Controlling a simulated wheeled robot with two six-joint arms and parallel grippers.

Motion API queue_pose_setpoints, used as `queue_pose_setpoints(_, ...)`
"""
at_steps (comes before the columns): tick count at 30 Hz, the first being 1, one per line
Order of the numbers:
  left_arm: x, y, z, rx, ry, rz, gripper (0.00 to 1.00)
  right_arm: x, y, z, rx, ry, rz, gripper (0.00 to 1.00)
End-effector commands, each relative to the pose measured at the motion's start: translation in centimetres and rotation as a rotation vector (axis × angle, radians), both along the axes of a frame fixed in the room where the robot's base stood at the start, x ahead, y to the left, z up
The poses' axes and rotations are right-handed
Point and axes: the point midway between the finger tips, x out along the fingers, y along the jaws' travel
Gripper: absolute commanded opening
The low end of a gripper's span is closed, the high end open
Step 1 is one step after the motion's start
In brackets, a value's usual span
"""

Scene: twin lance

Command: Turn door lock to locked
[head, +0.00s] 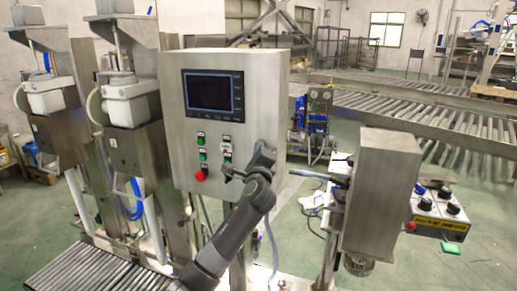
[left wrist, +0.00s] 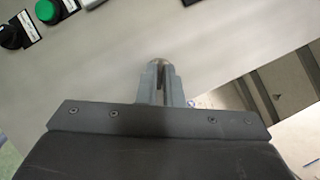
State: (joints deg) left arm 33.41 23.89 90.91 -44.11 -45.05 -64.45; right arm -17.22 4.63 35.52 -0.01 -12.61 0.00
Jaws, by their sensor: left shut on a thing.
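The steel control cabinet (head: 258,80) stands in the middle of the head view, with its door facing me. My left gripper (head: 263,158) is at the lower right part of this door, in front of it. In the left wrist view, the fingers of my left gripper (left wrist: 161,80) are close together, shut on a small rounded metal piece, the door lock (left wrist: 159,62), against the grey door (left wrist: 215,45). Most of the lock is hidden between the fingers, so its turn angle cannot be told. My right gripper is not in view.
A dark screen (head: 213,92) and several buttons, including a red one (head: 200,176), are on the door left of my gripper. A steel box (head: 382,195) stands close on the right. A roller conveyor (head: 90,272) lies at lower left.

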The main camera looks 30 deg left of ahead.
Motion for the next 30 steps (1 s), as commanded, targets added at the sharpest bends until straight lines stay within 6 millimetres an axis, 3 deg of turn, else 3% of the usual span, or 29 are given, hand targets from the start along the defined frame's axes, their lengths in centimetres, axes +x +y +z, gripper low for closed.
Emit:
queue_pose_setpoints(15,0.0,-0.1,0.7,-0.398,-0.100,-0.001,0.00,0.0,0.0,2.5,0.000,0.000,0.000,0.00)
queue_pose_setpoints(30,0.0,-0.1,0.6,-0.525,-0.131,-0.001,0.00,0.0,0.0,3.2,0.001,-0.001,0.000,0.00)
